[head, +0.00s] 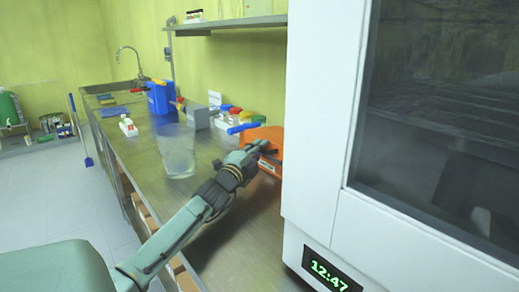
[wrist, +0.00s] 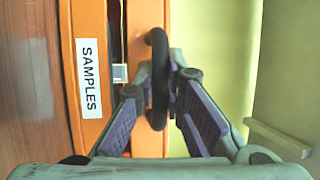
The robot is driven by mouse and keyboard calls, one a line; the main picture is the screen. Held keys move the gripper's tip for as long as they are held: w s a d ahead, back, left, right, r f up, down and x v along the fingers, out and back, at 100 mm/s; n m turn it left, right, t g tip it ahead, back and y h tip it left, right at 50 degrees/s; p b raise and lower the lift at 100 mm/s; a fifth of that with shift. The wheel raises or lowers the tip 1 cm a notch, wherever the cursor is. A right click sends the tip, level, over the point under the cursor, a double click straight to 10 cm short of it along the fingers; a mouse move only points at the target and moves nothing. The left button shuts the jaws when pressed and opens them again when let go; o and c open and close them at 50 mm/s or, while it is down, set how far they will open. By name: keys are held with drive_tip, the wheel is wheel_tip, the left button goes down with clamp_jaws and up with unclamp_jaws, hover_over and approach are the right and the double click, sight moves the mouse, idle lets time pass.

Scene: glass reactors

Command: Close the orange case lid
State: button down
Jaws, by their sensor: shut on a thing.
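The orange case (head: 262,134) sits on the steel bench beside the large white cabinet, partly hidden behind my gripper. In the wrist view the orange case (wrist: 88,22) shows a white "SAMPLES" label and a small metal latch. A narrow dark gap runs between its labelled part and the other orange part (wrist: 146,18), which seems to be the lid; how far the lid is open I cannot tell. A black curved handle (wrist: 158,55) is at this part. My gripper (head: 262,149) is shut on the handle, with its fingers (wrist: 160,95) on both sides of it.
The white cabinet (head: 312,110) stands close on the right. A clear glass vessel (head: 177,152), a white bottle (head: 128,127), a blue container (head: 160,98) and a grey box (head: 197,116) stand on the bench (head: 115,150). Bare bench lies in front of the case.

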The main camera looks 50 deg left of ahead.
drive_tip(key=c, duration=1.9)
unclamp_jaws()
drive_tip(key=shift+r, duration=0.1)
wheel_tip(320, 180, up, 10)
drive_tip(key=shift+s+r, duration=0.1)
drive_tip(key=shift+s, duration=0.05)
drive_tip(key=shift+f, duration=0.2)
